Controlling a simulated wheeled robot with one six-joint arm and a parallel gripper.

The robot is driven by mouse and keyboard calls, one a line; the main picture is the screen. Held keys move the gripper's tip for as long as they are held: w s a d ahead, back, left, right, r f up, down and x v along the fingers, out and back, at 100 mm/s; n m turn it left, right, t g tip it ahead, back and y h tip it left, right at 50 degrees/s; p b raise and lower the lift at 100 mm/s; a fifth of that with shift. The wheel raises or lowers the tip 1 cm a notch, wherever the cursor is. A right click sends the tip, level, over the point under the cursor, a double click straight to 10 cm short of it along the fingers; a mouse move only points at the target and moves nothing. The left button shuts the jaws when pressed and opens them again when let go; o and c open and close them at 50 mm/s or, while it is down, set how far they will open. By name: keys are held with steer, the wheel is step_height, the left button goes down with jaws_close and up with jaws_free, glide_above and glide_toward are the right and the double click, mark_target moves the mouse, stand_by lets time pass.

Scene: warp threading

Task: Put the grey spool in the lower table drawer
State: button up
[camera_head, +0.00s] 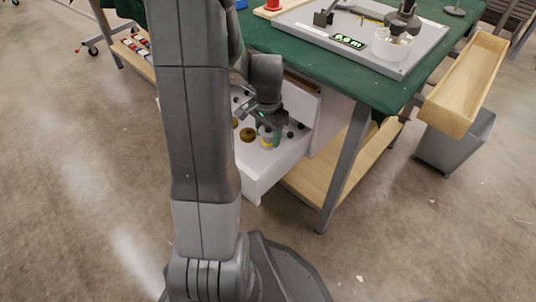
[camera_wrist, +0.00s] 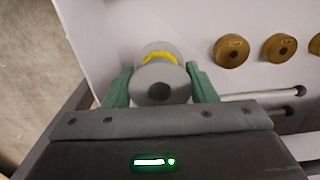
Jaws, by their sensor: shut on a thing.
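The grey spool (camera_wrist: 160,85) has a yellow band around its middle and sits between the green fingers of my gripper (camera_wrist: 160,88) in the wrist view. My gripper is shut on it. In the head view my gripper (camera_head: 267,128) is over the open white drawer (camera_head: 262,170) under the green table, and the spool (camera_head: 268,138) shows at its fingertips. The spool is inside the drawer's outline, near its front. I cannot tell whether it touches the drawer floor. My arm hides part of the drawer on the left.
Several brown round weights (camera_wrist: 232,52) and dark-tipped rods (camera_wrist: 265,94) lie in the drawer. The green table (camera_head: 290,48) carries a grey panel (camera_head: 345,45). A wooden tray (camera_head: 465,85) juts out at right above a grey bin (camera_head: 455,145). Floor in front is open.

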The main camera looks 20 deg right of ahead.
steer(key=shift+f+b, duration=1.15)
steer(key=shift+f, duration=2.4)
steer(key=shift+f, duration=0.15)
steer(key=o, duration=0.8)
steer(key=shift+o, duration=0.2)
step_height(320, 180, up, 12)
steer(key=p, duration=0.4)
steer(key=shift+r+p, duration=0.2)
steer(key=shift+p, duration=0.15)
